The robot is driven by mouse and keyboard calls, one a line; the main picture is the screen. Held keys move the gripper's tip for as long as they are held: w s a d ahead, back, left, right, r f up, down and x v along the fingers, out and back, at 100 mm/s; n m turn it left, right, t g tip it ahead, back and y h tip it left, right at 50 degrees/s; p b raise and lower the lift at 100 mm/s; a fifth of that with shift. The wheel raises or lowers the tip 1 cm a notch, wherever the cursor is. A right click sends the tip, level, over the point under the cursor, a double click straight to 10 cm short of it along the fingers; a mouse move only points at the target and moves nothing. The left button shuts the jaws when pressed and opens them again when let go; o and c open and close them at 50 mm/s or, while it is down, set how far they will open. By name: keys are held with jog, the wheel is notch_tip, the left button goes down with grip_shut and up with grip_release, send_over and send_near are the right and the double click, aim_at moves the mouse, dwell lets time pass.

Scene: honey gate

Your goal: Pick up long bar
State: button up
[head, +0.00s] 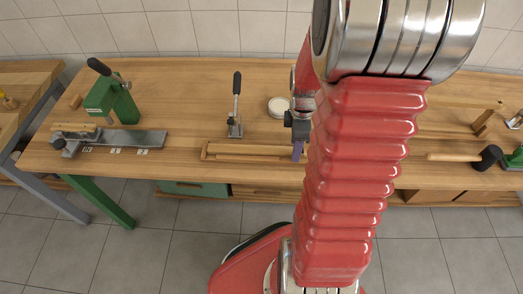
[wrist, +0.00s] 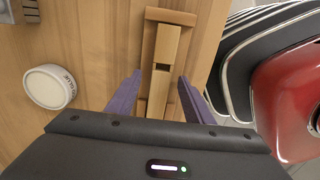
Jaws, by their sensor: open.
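A long light-wood bar (head: 250,150) lies in a shallow wooden holder (head: 204,152) near the front edge of the workbench. In the wrist view, the bar (wrist: 166,48) runs up the picture inside the holder (wrist: 173,15), with a dark notch or gap along it. Another wooden length (wrist: 158,92) continues below the gap; I cannot tell whether it is the same piece. My gripper (wrist: 160,76) is open, its two purple fingers on either side of the wood, apart from it. In the head view, my gripper (head: 298,150) is at the holder's right end, partly hidden by my arm.
A round white-lidded pot (head: 278,107) stands behind the holder; it also shows in the wrist view (wrist: 50,86). An upright black-handled clamp (head: 236,110) stands behind the holder. A green press (head: 112,98) is at left, a wooden-handled mallet (head: 455,157) at right.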

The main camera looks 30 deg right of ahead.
jog(key=shift+f, duration=0.35)
jog(key=shift+c, duration=0.2)
grip_shut()
dwell(0.5)
jog(key=shift+r, duration=0.1)
notch_tip(320, 180, up, 18)
dwell(0.6)
dwell(0.6)
